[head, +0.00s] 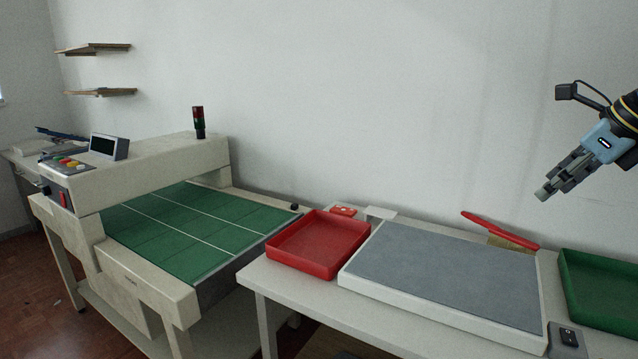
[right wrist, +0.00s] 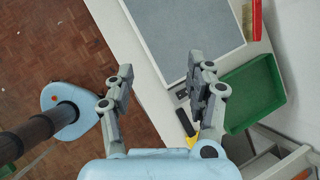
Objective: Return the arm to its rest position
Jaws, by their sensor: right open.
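My right gripper (head: 548,192) is raised in the upper right of the head view, above the table and apart from everything on it. In the right wrist view its two fingers (right wrist: 163,80) are spread wide with nothing between them. The grey mat board (head: 450,275) with a white rim lies on the table below and to the left of the gripper. My left gripper does not show in either view.
A red tray (head: 318,243) stands left of the board and a green tray (head: 600,290) right of it. A red-handled brush (head: 500,230) lies behind the board. The conveyor machine (head: 180,225) stands at left.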

